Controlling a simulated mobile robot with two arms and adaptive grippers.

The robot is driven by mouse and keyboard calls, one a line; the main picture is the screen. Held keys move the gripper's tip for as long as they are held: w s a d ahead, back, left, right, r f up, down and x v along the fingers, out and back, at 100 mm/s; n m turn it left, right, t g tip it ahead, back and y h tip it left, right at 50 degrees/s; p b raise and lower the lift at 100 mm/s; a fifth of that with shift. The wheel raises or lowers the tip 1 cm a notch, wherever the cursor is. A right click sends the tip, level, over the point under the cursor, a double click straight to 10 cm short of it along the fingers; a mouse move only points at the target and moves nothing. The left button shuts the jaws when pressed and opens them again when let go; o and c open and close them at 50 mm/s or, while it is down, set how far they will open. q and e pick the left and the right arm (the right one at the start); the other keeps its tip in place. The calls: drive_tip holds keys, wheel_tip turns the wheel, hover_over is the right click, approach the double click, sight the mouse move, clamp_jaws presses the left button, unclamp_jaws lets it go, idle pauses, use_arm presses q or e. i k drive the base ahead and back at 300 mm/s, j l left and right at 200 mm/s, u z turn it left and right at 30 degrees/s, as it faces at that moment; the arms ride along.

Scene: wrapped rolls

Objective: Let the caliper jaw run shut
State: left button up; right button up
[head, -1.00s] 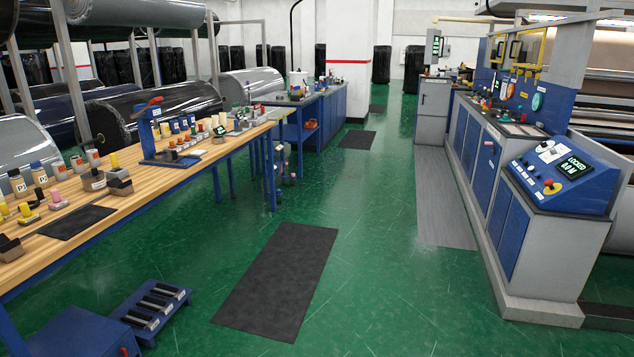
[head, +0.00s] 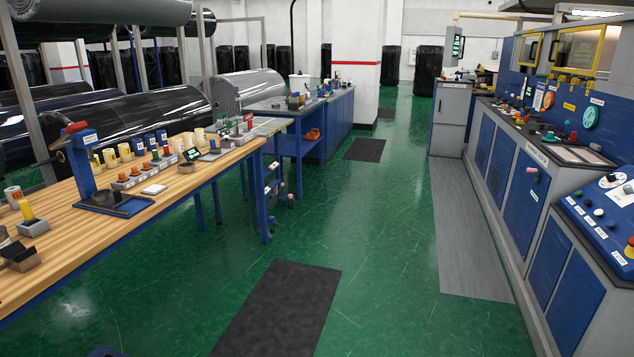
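I cannot pick out a caliper for certain in the head view. A blue stand with a red top (head: 88,165) is on the wooden workbench (head: 40,275) at the left. A small dark display with green digits (head: 191,154) is farther along the same bench, among small labelled items, too small to tell what it belongs to. Neither of my grippers shows in the head view.
A dark mat (head: 280,305) lies on the green floor ahead. A blue cabinet bench (head: 335,125) stands beyond the wooden workbench. A long blue and grey control console (head: 520,200) runs along the right. The aisle between is clear.

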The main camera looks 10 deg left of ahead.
sight(216, 149)
drive_tip(key=i+u, duration=0.1)
drive_tip(key=i, duration=0.8)
drive_tip(key=i+l+u, duration=0.1)
drive_tip(key=i, duration=0.8)
drive_tip(key=l, duration=0.1)
